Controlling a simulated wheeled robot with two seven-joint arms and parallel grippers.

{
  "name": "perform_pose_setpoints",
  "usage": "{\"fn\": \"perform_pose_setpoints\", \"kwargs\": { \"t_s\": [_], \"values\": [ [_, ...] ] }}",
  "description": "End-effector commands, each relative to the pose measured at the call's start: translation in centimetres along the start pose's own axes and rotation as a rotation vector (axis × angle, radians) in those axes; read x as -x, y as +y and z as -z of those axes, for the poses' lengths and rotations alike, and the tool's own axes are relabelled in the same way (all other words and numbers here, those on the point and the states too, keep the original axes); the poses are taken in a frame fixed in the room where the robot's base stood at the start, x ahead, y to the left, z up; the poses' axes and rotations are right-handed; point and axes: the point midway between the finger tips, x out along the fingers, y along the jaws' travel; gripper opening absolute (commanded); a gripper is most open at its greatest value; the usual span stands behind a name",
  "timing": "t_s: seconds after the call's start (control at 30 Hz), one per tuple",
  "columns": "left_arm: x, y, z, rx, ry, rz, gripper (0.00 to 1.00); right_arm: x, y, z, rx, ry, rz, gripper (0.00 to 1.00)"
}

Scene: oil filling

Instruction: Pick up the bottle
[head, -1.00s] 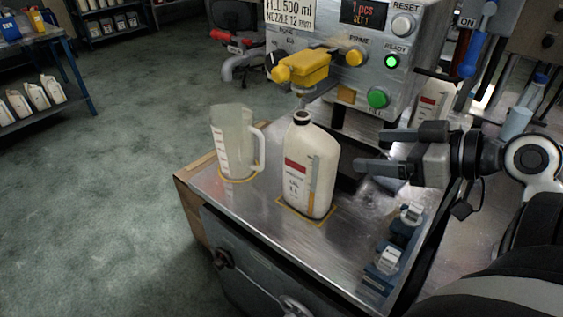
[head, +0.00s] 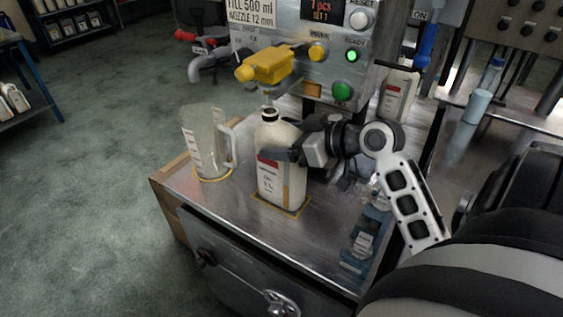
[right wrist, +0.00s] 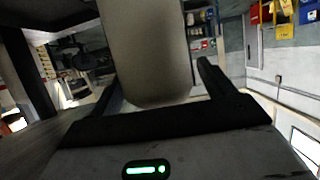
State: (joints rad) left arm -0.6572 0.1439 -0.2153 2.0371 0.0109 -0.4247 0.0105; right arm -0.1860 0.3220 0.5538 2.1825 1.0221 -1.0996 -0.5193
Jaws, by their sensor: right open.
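The bottle (head: 270,186) is white with a dark neck ring and a red and white label. It stands upright inside a yellow outline on the metal bench top (head: 235,199). My right gripper (head: 282,152) has come in from the right at the bottle's upper body, and one dark finger crosses its front. In the right wrist view the bottle (right wrist: 147,50) fills the space between the two spread fingers, with a gap showing at the right finger. The far finger is hidden by the bottle in the head view. My left gripper is not in view.
A clear measuring jug (head: 203,150) stands just left of the bottle. The yellow nozzle (head: 265,66) of the filling machine hangs above and behind. Blue fixtures (head: 365,232) sit at the bench's right side. Another white bottle (head: 397,97) stands behind on the right.

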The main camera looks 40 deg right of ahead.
Motion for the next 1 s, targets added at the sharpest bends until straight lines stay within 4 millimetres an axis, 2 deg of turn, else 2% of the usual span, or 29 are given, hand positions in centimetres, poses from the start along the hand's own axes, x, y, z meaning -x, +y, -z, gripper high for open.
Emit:
{"fn": "perform_pose_setpoints", "kwargs": {
  "t_s": [0.13, 0.37, 0.6, 0.67, 1.0],
  "values": [
    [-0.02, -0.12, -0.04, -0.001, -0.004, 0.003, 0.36, -1.26, -0.05, 0.08, -0.001, 0.002, 0.001, 0.82],
    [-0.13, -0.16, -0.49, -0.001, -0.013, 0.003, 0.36, -1.38, -0.07, -0.03, 0.0, 0.0, 0.001, 0.82],
    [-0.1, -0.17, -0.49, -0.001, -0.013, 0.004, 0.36, -1.35, -0.06, -0.02, 0.0, 0.0, 0.001, 0.15],
    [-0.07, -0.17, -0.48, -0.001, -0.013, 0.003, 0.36, -1.34, -0.06, -0.03, 0.001, 0.0, 0.001, 0.0],
    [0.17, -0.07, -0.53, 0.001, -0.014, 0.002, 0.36, -1.26, -0.03, 0.23, 0.003, 0.004, 0.0, 0.0]
  ]
}}
